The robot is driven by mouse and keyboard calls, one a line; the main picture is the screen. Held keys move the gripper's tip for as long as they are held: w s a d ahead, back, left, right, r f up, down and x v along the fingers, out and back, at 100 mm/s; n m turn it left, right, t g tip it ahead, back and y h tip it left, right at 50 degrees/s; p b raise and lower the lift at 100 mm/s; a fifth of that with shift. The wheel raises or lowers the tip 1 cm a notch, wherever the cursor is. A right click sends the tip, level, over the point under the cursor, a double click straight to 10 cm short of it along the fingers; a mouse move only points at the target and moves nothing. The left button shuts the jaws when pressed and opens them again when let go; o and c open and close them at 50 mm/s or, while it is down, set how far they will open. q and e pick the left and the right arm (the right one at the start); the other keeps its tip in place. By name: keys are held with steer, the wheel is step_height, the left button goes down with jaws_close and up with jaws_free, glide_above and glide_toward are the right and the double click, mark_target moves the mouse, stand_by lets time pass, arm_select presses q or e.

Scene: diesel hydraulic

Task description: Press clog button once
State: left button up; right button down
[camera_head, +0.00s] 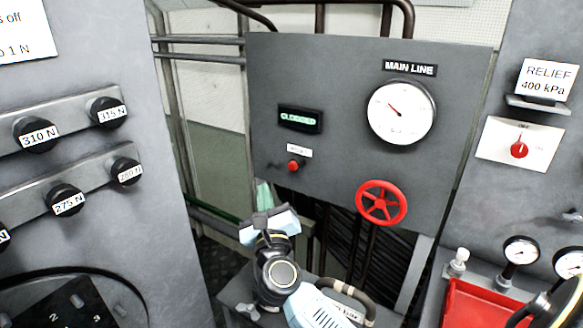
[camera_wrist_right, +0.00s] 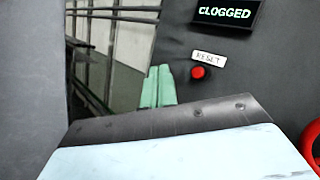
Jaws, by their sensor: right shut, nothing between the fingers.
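The red button (camera_head: 293,165) sits on the grey main line panel (camera_head: 335,75), under a small white label and the lit display (camera_head: 300,120). My left gripper is not in view.
A red valve wheel (camera_head: 381,203) and a round gauge (camera_head: 400,112) are right of the button. A grey cabinet with labelled knobs (camera_head: 38,134) stands at the left. A red tray (camera_head: 480,303) and small gauges (camera_head: 521,251) are at the lower right.

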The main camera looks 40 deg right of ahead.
steer(key=w+d, duration=0.3)
steer(key=d, duration=0.5)
steer(key=shift+w+b, duration=0.15)
steer(key=shift+b, duration=0.2)
stand_by(1.8)
steer(key=shift+w+d, duration=0.2)
steer(key=shift+d, duration=0.15)
steer(key=shift+w+d, duration=0.2)
steer(key=shift+d, duration=0.35)
stand_by(0.8)
steer(key=shift+a, duration=0.1)
steer(key=shift+s+a, duration=0.4)
steer(key=shift+a, duration=0.4)
steer(key=shift+a+p, duration=0.15)
steer(key=shift+p, duration=0.15)
steer(key=shift+s+a+p, duration=0.1)
steer(key=shift+s+a, duration=0.2)
steer(key=shift+a, duration=0.45)
steer(key=shift+s+a+p, duration=0.15)
steer(key=shift+s+a, duration=0.2)
steer(key=shift+a, duration=0.35)
steer(key=shift+s+a+p, duration=0.1)
steer(key=shift+s+a, duration=0.2)
steer(key=shift+a, duration=0.45)
